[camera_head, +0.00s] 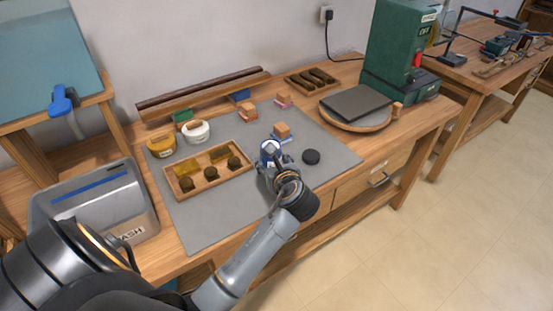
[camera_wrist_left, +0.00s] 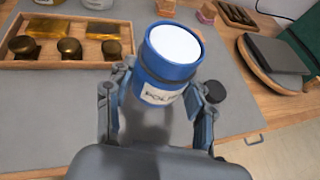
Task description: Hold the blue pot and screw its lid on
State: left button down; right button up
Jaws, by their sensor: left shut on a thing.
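The blue pot (camera_wrist_left: 166,68) has a white label with dark lettering and a white open top with no lid on it. My left gripper (camera_wrist_left: 155,98) is shut around it, one finger on each side. In the head view the pot (camera_head: 270,147) shows small at the tip of my left gripper (camera_head: 269,164), over the grey mat. A round black lid (camera_head: 311,157) lies on the mat just right of the pot. In the wrist view the lid (camera_wrist_left: 214,91) shows beside the right finger. My right gripper is not in view.
A wooden tray (camera_head: 213,192) with brown knobs and yellow blocks lies left of the pot. Yellow (camera_head: 161,146) and white (camera_head: 196,132) containers stand behind it. A wooden block (camera_head: 282,131) is behind the pot. A round turntable (camera_head: 358,110) and green machine (camera_head: 398,50) stand right.

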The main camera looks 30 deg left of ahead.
pick_arm(q)
jog(key=s+d+r, duration=0.2)
jog(key=s+r, duration=0.1)
jog(key=s, duration=0.3)
jog(key=shift+d, duration=0.25)
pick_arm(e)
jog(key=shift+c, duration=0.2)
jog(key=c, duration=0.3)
pick_arm(q)
jog(key=s+d+r+m+t+h, duration=0.1)
jog(key=s+d+r+m, duration=0.1)
jog(key=d, duration=0.4)
jog(key=s+d+r+m+t+h, duration=0.2)
jog(key=s+d+r, duration=0.1)
jog(key=d, duration=0.4)
jog(key=shift+s+r+h, duration=0.25)
jog(key=shift+s+h, duration=0.05)
jog(key=shift+s, duration=0.2)
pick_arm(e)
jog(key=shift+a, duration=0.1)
